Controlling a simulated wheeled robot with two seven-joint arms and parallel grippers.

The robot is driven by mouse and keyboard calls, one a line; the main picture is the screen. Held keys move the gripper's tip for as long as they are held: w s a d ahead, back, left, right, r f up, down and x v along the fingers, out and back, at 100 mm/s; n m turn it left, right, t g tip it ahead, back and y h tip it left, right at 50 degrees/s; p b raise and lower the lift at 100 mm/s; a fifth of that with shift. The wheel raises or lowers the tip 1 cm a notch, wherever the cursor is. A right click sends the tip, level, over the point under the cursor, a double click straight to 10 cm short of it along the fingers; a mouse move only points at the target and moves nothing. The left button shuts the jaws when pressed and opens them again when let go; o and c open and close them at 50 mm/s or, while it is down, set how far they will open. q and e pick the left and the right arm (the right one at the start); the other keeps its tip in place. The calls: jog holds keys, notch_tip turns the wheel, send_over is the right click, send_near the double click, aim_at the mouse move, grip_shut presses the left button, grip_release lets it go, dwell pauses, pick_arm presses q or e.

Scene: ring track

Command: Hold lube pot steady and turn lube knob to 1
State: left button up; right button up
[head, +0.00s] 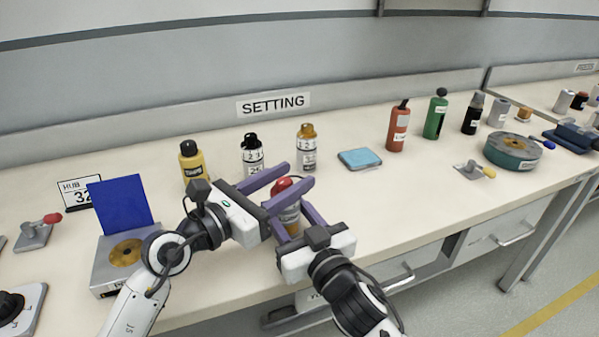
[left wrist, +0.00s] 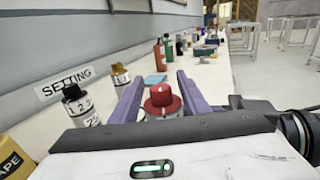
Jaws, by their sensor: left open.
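The pot with the red knob (head: 281,185) stands near the bench's front edge, and its lower body is mostly hidden by my grippers. I take it as the lube pot; its label is not readable. My left gripper (head: 300,174) is open, with its purple fingers on either side of the red knob. In the left wrist view the red knob (left wrist: 161,94) sits between the spread fingers, with a pale mark on it. My right gripper (head: 291,212) is lower, with its fingers on both sides of the pot's body. I cannot tell whether they press on it.
Behind stand a black-capped numbered pot (head: 252,158), an orange-capped numbered pot (head: 306,150) and a yellow bottle (head: 191,163), under a SETTING sign (head: 273,104). A blue pad (head: 360,159) lies to the right. A hub card (head: 80,195) and a blue panel (head: 122,205) are at left.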

aim_at(290, 178)
pick_arm(q)
jog(key=shift+x, duration=1.5)
jog(key=shift+c, duration=0.3)
grip_shut()
jog(key=shift+w+n+t+y, duration=0.1)
jog(key=shift+n+t+y, duration=0.3)
jog(key=shift+t+y, duration=0.1)
jog(key=shift+w+a+n+t+y, duration=0.1)
jog(key=shift+a+n+t+y, duration=0.05)
jog(key=shift+n+t+y, duration=0.2)
jog(key=shift+o, duration=0.3)
grip_release()
